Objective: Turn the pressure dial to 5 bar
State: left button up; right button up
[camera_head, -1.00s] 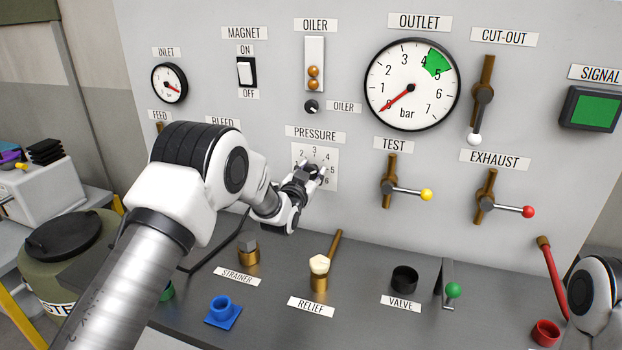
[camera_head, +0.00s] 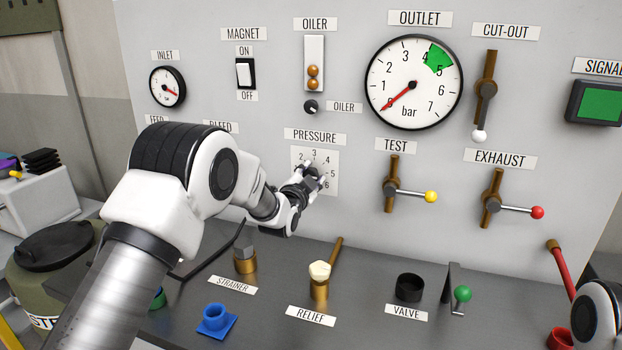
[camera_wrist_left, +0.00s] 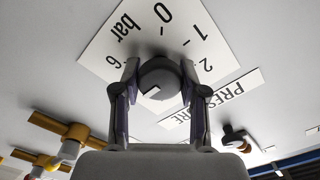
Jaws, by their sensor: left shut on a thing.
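The pressure dial is a grey round knob (camera_wrist_left: 160,78) on a white plate (camera_head: 331,158) with numbers around it, on the upright panel. My left gripper (camera_head: 316,180) is at the knob; its fingers (camera_wrist_left: 158,98) stand on either side and are shut on it. In the left wrist view the knob has a pale notch toward the lower left of the picture. The 0, 1, 2 and 6 show there; the other numbers are hidden, so I cannot tell which one the notch faces. The outlet gauge (camera_head: 414,83) has its red needle at 0, with a green band around 4 to 5.
The test lever (camera_head: 410,193) and exhaust lever (camera_head: 515,207) are right of the dial. Part of my right arm shows at the lower right.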

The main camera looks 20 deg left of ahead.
pick_arm(q)
jog(key=o, duration=1.1)
jog(key=shift+d+r, duration=0.1)
jog(key=s, duration=1.2)
jog(key=shift+a, duration=0.2)
